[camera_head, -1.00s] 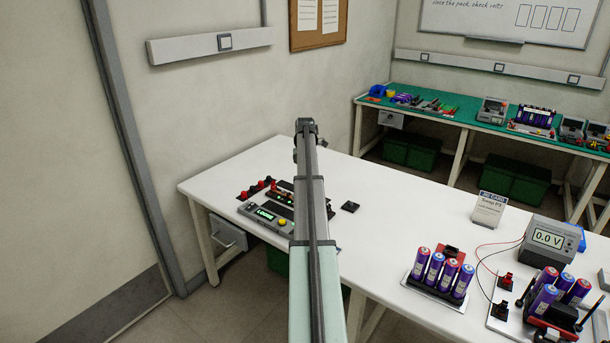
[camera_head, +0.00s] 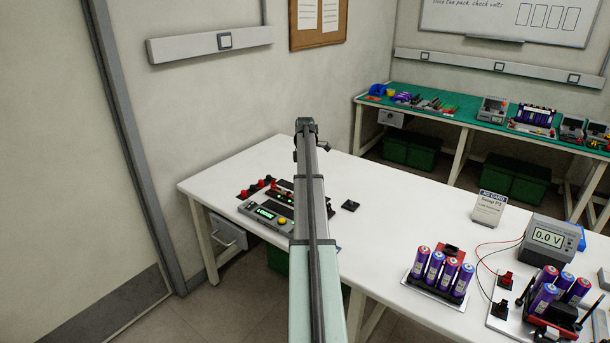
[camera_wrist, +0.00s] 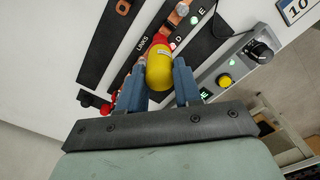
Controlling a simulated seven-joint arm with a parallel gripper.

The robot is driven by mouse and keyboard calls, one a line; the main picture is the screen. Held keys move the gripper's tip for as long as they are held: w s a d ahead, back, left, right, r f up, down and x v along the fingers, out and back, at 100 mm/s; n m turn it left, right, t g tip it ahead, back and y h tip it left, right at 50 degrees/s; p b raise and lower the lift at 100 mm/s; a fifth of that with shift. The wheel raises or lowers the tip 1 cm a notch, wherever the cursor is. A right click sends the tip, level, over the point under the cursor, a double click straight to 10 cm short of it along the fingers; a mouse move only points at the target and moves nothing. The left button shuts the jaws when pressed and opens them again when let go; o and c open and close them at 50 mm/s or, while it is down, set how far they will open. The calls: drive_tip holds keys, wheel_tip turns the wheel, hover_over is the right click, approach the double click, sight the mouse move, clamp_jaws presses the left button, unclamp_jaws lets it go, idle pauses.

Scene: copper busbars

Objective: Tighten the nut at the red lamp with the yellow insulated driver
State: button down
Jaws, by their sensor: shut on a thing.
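In the wrist view the yellow insulated driver (camera_wrist: 158,72) stands between the two blue-grey fingers of my gripper (camera_wrist: 160,76), which is shut on its handle. I look down on the rounded end of the handle, so its shaft and tip are hidden. A small red part (camera_wrist: 159,40) shows just beyond the handle; I cannot tell whether it is the red lamp. Lamps near the letters D (camera_wrist: 173,46) and E (camera_wrist: 194,20) glow green or pale. The nut under the driver is not visible. In the head view my arm hides the gripper and driver.
A grey control box (camera_head: 266,213) with a lit display and yellow button stands beside the busbar board. A dark strip marked LINKS (camera_wrist: 133,47) holds copper pieces. Battery cells (camera_head: 440,268) stand to the right, clear of my arm.

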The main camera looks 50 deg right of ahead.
drive_tip(key=shift+m, duration=0.4)
drive_tip(key=m, duration=0.6)
idle(0.5)
drive_tip(key=shift+r, duration=3)
